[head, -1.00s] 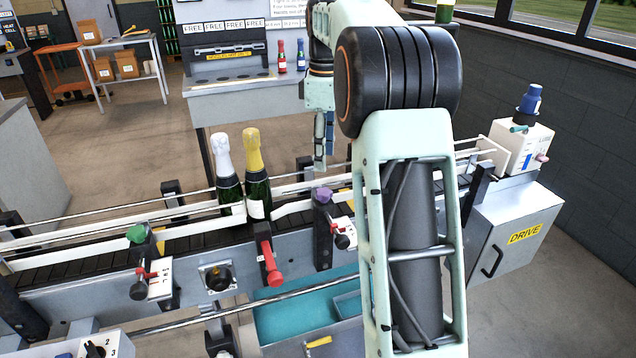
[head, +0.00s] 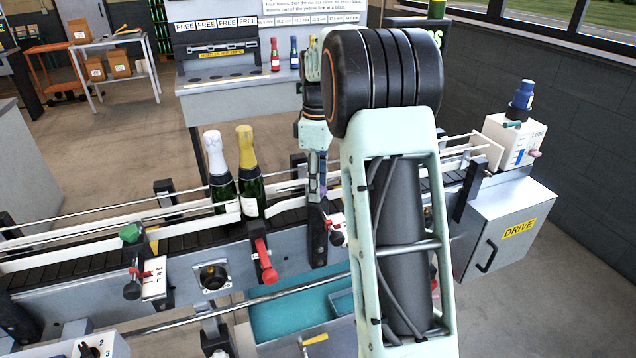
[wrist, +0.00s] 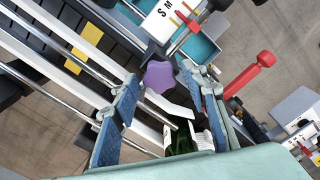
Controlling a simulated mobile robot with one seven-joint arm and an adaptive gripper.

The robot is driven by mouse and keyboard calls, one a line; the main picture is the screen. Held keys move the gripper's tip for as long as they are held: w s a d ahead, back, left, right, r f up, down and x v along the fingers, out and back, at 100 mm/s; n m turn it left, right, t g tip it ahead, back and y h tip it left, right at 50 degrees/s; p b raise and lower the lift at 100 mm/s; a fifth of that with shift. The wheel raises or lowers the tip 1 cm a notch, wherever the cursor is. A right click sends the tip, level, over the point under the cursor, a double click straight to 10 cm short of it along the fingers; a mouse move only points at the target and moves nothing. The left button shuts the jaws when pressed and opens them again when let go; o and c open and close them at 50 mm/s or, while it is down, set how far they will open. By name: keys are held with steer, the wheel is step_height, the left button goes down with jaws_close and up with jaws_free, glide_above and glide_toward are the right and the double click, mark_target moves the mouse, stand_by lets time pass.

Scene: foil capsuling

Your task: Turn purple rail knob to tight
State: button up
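The purple rail knob (wrist: 160,77) is lobed and sits on a dark post beside the conveyor rail. In the head view it is almost hidden behind my gripper (head: 317,182). In the wrist view my gripper (wrist: 161,88) is open, with one blue-padded finger on each side of the knob. Gaps show between the knob and both fingers. Whether the fingertips are level with the knob or just above it, I cannot tell. A white scale plate (wrist: 170,18) with letters and a red pointer is next to the knob; only "S" and "M" are readable.
Two bottles, one white-topped (head: 219,168) and one gold-topped (head: 249,172), stand on the conveyor left of my gripper. A red lever (head: 265,262) sticks out in front. A green knob (head: 131,233) is further left. The drive cabinet (head: 503,236) stands right.

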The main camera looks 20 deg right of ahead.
steer(key=c, duration=0.9)
